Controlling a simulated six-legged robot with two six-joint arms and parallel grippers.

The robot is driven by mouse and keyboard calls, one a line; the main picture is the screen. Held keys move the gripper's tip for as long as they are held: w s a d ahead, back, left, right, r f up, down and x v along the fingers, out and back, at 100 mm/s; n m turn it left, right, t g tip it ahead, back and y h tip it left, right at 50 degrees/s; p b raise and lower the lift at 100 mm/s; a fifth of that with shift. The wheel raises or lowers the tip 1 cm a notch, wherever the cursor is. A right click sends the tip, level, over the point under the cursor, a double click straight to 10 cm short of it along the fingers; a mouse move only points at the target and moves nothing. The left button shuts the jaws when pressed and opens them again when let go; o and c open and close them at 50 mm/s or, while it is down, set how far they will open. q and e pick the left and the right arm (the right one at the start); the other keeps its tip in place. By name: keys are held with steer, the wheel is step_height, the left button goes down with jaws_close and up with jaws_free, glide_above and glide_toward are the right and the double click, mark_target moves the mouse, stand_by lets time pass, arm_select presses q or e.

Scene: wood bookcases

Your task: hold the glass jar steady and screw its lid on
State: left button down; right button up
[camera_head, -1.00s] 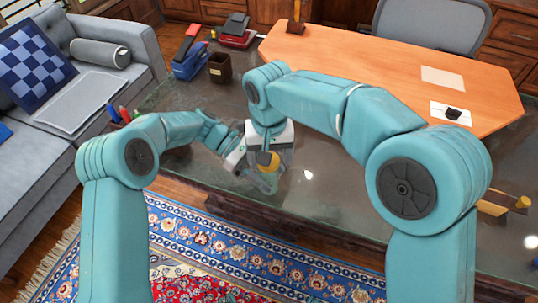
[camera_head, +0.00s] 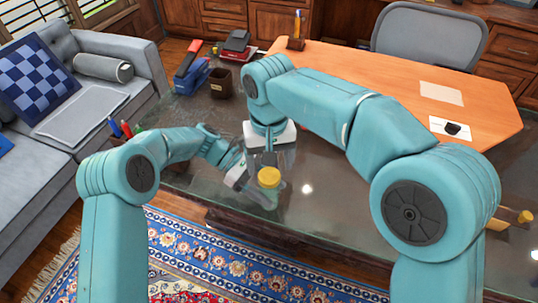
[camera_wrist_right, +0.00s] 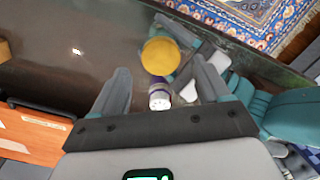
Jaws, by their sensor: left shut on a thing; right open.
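The yellow lid (camera_head: 269,177) sits at the top of the clear glass jar (camera_head: 266,197), low over the dark glass desk. I cannot tell whether it is fully seated. My left gripper (camera_head: 249,184) is shut on the jar from the left side. My right gripper (camera_head: 268,160) is open just above the lid, with nothing between its fingers in the head view. In the right wrist view the lid (camera_wrist_right: 160,56) shows beyond the spread fingers of my right gripper (camera_wrist_right: 160,80). The jar is mostly hidden there.
A small white cylinder (camera_wrist_right: 160,97) shows in the right wrist view. A wooden desktop (camera_head: 400,80) lies behind.

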mark_target(269, 175)
steer(key=shift+d+r+n, duration=0.1)
steer(key=shift+r+n, duration=0.05)
steer(key=shift+n, duration=0.75)
steer(key=n, duration=0.1)
steer(key=r+n, duration=0.1)
steer(key=n, duration=0.1)
steer(key=shift+r+n, duration=0.15)
steer(key=shift+n, duration=0.15)
steer(key=shift+r+n, duration=0.65)
steer(key=shift+n, duration=0.25)
steer(key=shift+r, duration=0.3)
steer(key=shift+w, duration=0.1)
steer(key=shift+f, duration=0.1)
steer(key=shift+f, duration=3.95)
